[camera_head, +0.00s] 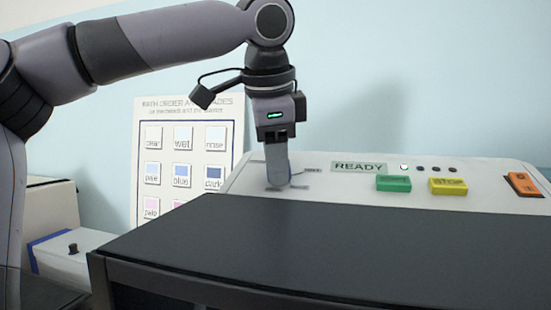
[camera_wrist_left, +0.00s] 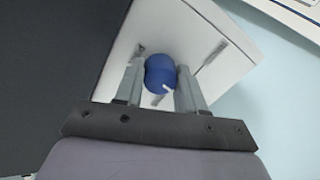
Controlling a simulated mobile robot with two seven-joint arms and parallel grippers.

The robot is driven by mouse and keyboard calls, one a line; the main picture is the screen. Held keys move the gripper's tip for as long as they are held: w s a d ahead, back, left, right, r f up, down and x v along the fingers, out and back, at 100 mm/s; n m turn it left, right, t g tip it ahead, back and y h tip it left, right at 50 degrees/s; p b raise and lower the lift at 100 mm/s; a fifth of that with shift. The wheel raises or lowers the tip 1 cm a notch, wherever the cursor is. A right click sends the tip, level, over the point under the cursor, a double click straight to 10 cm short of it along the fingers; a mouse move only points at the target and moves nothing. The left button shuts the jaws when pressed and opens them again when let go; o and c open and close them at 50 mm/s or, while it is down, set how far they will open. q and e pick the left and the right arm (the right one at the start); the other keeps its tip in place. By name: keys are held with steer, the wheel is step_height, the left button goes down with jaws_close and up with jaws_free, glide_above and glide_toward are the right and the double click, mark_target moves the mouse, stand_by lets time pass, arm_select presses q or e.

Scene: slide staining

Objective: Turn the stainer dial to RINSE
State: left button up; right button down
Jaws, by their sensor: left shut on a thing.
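The stainer (camera_head: 330,183) has a white sloped control panel at the back of a dark top. My left gripper (camera_head: 277,182) points down over the panel's left end, where its fingers cover most of the dial. In the left wrist view the dial (camera_wrist_left: 160,75) is a round blue knob with a white pointer mark toward its lower right. The fingers of my left gripper (camera_wrist_left: 161,85) are on both sides of the knob, shut on it. Printed labels ring the dial but are too small to read. My right gripper is not in view.
A READY display (camera_head: 359,167), a green button (camera_head: 393,184), a yellow STOP button (camera_head: 448,186) and an orange switch (camera_head: 523,185) are on the panel to the right. A bath-order chart (camera_head: 188,160) stands behind at left. The dark top (camera_head: 330,240) is clear.

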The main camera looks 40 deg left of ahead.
arm_select(q)
steer(key=shift+n, duration=1.2)
steer(key=o, duration=1.1)
steer(key=shift+c, duration=0.2)
steer(key=v, duration=0.7)
